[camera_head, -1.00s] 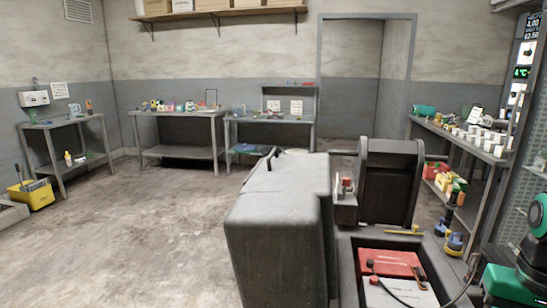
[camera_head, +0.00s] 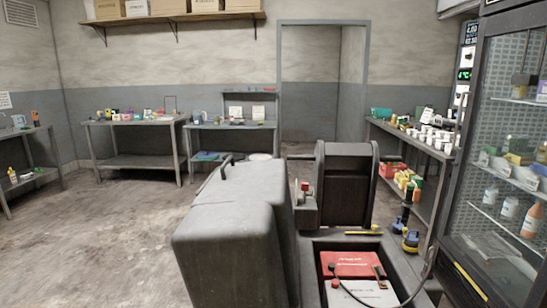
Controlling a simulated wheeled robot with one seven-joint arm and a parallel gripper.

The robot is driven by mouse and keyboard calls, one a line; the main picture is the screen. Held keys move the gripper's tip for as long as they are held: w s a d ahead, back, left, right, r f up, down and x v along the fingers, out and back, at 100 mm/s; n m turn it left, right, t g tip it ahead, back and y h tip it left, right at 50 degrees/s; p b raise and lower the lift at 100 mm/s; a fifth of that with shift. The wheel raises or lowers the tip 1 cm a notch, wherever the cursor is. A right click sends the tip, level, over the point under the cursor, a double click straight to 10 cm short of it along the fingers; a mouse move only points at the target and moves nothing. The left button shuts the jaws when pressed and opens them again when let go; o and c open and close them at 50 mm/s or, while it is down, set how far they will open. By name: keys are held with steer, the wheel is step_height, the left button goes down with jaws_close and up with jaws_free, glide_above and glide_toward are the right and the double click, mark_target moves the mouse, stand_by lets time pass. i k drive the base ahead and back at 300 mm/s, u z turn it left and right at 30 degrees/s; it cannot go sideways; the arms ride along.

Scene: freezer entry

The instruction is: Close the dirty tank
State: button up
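The dirty tank appears to be the large grey rounded body (camera_head: 230,235) of a floor-cleaning machine at the lower centre. It stands tipped to the left, clear of the open battery bay (camera_head: 312,262). A dark handle (camera_head: 226,162) sits on its upper edge. In the bay lie a red-topped battery (camera_head: 352,264) and a pale-topped one (camera_head: 360,294), with a dark cable beside them. The dark upright rear part (camera_head: 346,188) of the machine stands behind the bay. My gripper is not in view.
A glass-door fridge (camera_head: 505,165) stands close on the right. A long side table (camera_head: 400,130) with white tubs is behind it. Two workbenches (camera_head: 140,123) (camera_head: 230,126) line the back wall, left of a doorway (camera_head: 312,100). The floor (camera_head: 95,225) at left is open.

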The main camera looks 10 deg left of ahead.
mark_target(235, 246)
steer(key=z, duration=1.7)
steer(key=k, duration=1.45)
steer(key=u, duration=2.2)
steer(key=i, duration=1)
